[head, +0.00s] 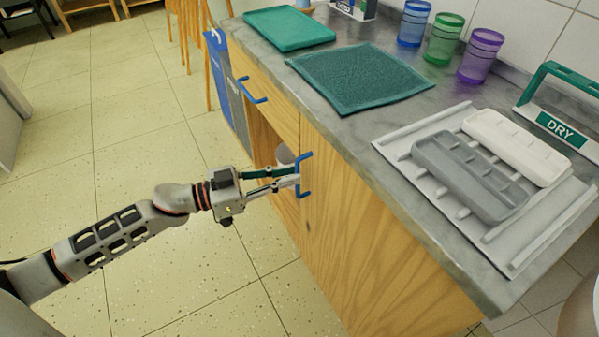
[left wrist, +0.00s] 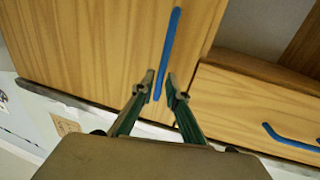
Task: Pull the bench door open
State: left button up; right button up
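The bench door (head: 345,225) is a light wood panel on the bench's front, with an upright blue bar handle (head: 306,161). It looks closed or nearly so. My left gripper (head: 296,176) reaches the handle from the left in the head view. In the left wrist view the door (left wrist: 110,45) fills the upper left, and the blue handle (left wrist: 170,40) runs down between the two fingertips of my left gripper (left wrist: 160,80). The fingers are apart, one on each side of the handle, with a narrow gap visible. My right gripper is out of view.
An open niche (head: 262,138) and a drawer with a blue handle (head: 252,90) lie beside the door. The grey worktop (head: 355,135) holds a green mat (head: 360,77), coloured cups (head: 443,38) and a rack with trays (head: 468,175). The tiled floor (head: 130,130) before the bench is clear.

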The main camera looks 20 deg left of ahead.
pick_arm(q)
jog(key=shift+x, duration=1.35)
jog(key=shift+c, duration=0.4)
grip_shut()
